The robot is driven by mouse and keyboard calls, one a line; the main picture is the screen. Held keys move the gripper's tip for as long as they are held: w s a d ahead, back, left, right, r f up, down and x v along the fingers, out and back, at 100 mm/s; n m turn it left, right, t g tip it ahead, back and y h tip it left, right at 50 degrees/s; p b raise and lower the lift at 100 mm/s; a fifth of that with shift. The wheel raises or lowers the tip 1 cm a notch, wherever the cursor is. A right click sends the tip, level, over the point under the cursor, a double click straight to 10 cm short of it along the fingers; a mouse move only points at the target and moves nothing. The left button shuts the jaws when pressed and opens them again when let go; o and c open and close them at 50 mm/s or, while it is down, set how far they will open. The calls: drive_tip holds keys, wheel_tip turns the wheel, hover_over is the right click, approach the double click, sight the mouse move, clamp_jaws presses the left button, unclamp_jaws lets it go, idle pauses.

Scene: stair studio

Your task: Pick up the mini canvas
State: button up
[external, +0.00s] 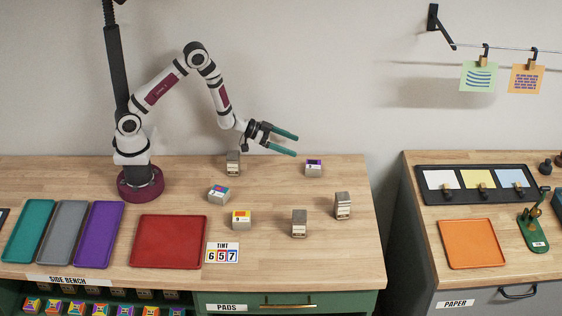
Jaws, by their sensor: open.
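No single thing is plainly a mini canvas at this size, and I cannot tell which one it is. Small grey blocks stand on the left bench. Other grey blocks with pale label faces stand at the back (233,163), at the front (299,223) and at the right (343,206).
A red tray (167,242) and teal (30,231), grey (62,232) and purple (99,233) trays lie at the left. A TINT number card (222,253) lies beside the red tray. A gap separates the second bench (425,205), with an orange tray (471,243).

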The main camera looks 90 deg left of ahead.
approach(312, 164)
drive_tip(key=shift+x, duration=1.1)
drive_tip(key=x, duration=0.7)
drive_tip(key=shift+s, duration=0.1)
drive_tip(key=c, duration=1.4)
drive_tip(key=shift+o, duration=0.2)
drive_tip(key=shift+r, duration=0.1)
